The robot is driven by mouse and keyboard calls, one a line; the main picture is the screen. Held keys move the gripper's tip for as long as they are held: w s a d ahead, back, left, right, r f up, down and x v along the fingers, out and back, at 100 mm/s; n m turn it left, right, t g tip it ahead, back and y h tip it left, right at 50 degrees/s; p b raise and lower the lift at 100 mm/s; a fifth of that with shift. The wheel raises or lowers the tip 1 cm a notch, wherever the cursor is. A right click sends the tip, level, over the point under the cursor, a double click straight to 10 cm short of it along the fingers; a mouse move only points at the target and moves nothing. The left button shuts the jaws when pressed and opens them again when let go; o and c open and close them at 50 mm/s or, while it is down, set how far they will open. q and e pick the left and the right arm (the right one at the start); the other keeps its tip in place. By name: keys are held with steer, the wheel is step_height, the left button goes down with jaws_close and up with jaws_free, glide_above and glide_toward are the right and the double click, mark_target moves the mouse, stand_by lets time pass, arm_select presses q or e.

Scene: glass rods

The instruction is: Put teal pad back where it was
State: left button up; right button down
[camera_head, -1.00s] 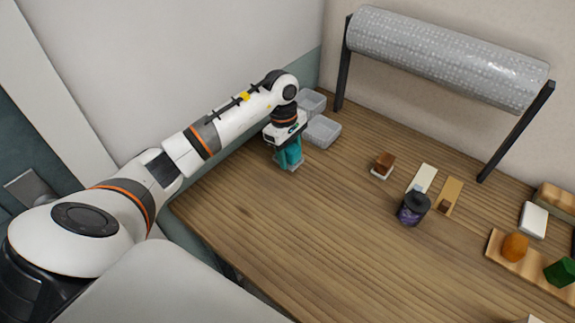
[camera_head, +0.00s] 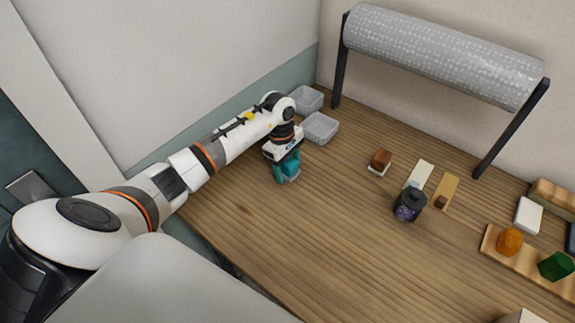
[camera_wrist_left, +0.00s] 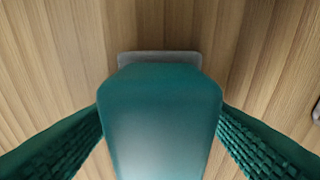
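The teal pad (camera_wrist_left: 165,110) is a rounded block that fills the middle of the left wrist view, with a flat grey edge (camera_wrist_left: 158,56) showing at its far end. My left gripper (camera_wrist_left: 161,108) has its green ribbed fingers against the pad's two sides. In the head view my left gripper (camera_head: 287,166) points down near the table's left side, with the teal pad and its grey end partly hidden between the fingers. I cannot tell whether the pad touches the table. My right gripper is not in view.
Two clear trays (camera_head: 319,128) stand behind my left gripper. To the right on the wooden table (camera_head: 320,220) are a brown-and-white block (camera_head: 380,162), a dark jar (camera_head: 408,206) and a board (camera_head: 520,262) with coloured pieces. A large roll on a stand (camera_head: 440,55) is at the back.

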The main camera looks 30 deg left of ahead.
arm_select(q)
steer(key=shift+r, duration=0.4)
steer(key=r, duration=0.3)
steer(key=a+r+b, duration=0.1)
steer(key=r, duration=0.3)
steer(key=r+b, duration=0.1)
steer(key=r, duration=0.3)
steer(key=shift+a+r, duration=0.25)
steer(key=shift+a, duration=0.15)
steer(key=shift+f, duration=0.1)
